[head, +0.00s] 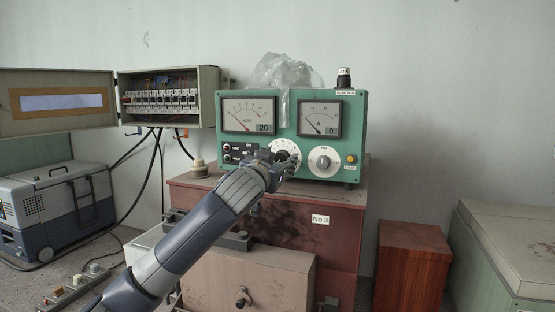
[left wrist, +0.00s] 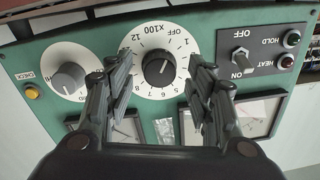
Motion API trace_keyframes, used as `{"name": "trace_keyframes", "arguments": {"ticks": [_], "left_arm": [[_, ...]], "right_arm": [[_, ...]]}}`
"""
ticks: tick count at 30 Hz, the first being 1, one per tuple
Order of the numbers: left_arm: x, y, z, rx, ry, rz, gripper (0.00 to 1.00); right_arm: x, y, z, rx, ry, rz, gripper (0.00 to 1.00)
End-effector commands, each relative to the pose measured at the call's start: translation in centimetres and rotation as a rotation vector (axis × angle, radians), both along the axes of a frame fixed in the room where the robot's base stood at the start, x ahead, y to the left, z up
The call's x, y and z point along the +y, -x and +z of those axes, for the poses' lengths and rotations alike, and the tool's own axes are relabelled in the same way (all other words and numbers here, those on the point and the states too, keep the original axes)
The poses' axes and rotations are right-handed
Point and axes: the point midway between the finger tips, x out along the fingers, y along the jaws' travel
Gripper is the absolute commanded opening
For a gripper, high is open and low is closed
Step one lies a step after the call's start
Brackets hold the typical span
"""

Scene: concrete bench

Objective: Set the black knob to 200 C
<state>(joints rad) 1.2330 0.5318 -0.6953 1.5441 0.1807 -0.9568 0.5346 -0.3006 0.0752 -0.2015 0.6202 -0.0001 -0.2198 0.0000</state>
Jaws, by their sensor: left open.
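The black knob (left wrist: 159,69) sits in the middle of a white dial (left wrist: 142,38) marked OFF, X100 and numbers, which appears upside down in the left wrist view. A pale pointer mark shows on the knob, but its exact setting is hard to read. My left gripper (left wrist: 160,82) is open, with one finger on each side of the knob, apart from it. In the head view the left gripper (head: 282,163) is in front of the dial (head: 286,145) and hides the knob. The left meter's small display (head: 265,128) shows 20. The right gripper is not in view.
The green control box (head: 352,115) also carries a grey knob (head: 324,161), a yellow button (head: 351,159) and a toggle switch (left wrist: 240,57). It stands on a red-brown cabinet (head: 340,235). An open fuse box (head: 208,95) is at left.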

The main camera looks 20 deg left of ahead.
Motion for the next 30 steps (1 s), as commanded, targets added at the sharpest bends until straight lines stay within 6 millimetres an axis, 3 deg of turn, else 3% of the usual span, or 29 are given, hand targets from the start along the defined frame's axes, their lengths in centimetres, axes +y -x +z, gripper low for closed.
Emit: {"name": "trace_keyframes", "arguments": {"ticks": [6, 12, 23, 30], "left_arm": [[0.0, 0.0, 0.0, 0.0, 0.0, 0.0, 0.47], [0.0, 0.0, 0.0, 0.0, 0.0, 0.0, 0.05], [0.0, 0.0, 0.0, 0.0, -0.033, 0.0, 0.05], [0.0, 0.0, 0.1, -0.003, -0.165, 0.0, 0.05]], "right_arm": [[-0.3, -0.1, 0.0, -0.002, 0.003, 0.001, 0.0], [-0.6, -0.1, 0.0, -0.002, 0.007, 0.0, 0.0], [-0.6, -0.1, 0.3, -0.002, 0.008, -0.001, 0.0], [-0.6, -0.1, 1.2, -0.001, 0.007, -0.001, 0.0]]}}
